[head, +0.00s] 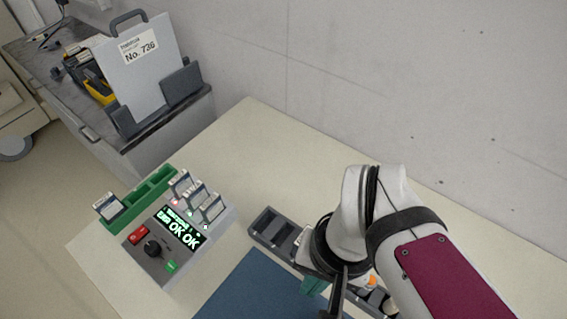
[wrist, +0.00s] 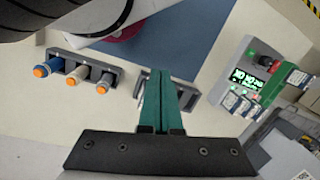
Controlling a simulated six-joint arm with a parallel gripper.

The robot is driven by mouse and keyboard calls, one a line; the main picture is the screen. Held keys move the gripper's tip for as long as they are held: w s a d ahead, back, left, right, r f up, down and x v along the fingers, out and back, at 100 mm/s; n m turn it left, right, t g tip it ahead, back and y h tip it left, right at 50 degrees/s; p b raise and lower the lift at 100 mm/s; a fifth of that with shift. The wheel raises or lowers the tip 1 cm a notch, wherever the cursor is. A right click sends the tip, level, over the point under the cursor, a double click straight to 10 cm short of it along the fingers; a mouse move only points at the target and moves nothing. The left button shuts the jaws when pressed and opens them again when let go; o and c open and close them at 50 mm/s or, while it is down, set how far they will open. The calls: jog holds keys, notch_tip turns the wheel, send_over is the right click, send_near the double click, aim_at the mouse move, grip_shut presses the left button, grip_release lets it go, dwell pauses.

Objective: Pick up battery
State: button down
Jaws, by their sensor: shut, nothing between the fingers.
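Several batteries stand in a dark holder at the left of the wrist view: a blue one (wrist: 49,68), a pale one (wrist: 78,75) and another pale one (wrist: 104,84), each with an orange tip. In the head view one orange tip (head: 372,281) shows beside my arm; the rest are mostly hidden. My gripper (wrist: 162,78) has its green fingers together and holds nothing. It is over a second grey tray, to the right of the batteries in the wrist view. The fingers also show in the head view (head: 314,286), partly hidden by my wrist.
The grey slotted tray (head: 270,231) lies under and left of my wrist. A blue mat (head: 250,292) covers the table front. A control box (head: 154,268) with an OK display and a green rack (head: 150,190) with cards stand left. A wall runs behind.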

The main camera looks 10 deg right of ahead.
jog(key=c, duration=0.7)
grip_release()
jog(key=w+a+r, duration=0.2)
jog(key=w+r, duration=0.4)
jog(key=w, duration=0.4)
jog(key=m+h, duration=0.2)
jog(key=m, duration=0.1)
send_over(178, 177)
notch_tip(178, 177, down, 4)
notch_tip(178, 177, down, 16)
jog(key=shift+r, duration=0.15)
